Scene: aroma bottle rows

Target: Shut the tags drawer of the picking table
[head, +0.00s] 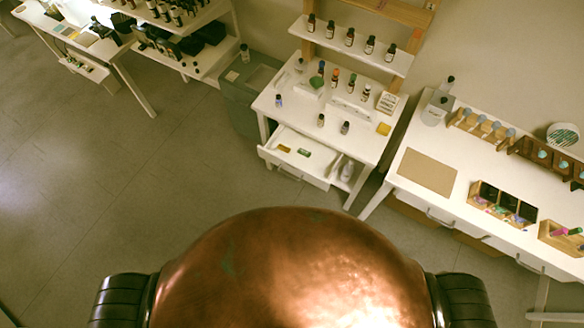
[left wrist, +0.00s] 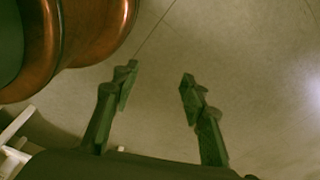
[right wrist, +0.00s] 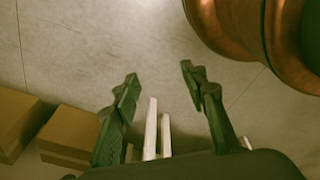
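In the head view an open drawer (head: 299,157) juts out from the front of a white table (head: 338,123). My left gripper (left wrist: 158,82) shows in the left wrist view, open and empty above bare floor. My right gripper (right wrist: 160,82) shows in the right wrist view, open and empty above the floor. Neither gripper shows in the head view, and both are away from the drawer.
Several bottles stand on the white table and on the shelf (head: 350,45) above it. A grey bin (head: 246,92) stands left of the table. A second white table (head: 470,190) with a brown mat (head: 427,172) is at right. Brown boxes (right wrist: 70,135) sit on the floor. Floor in front is clear.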

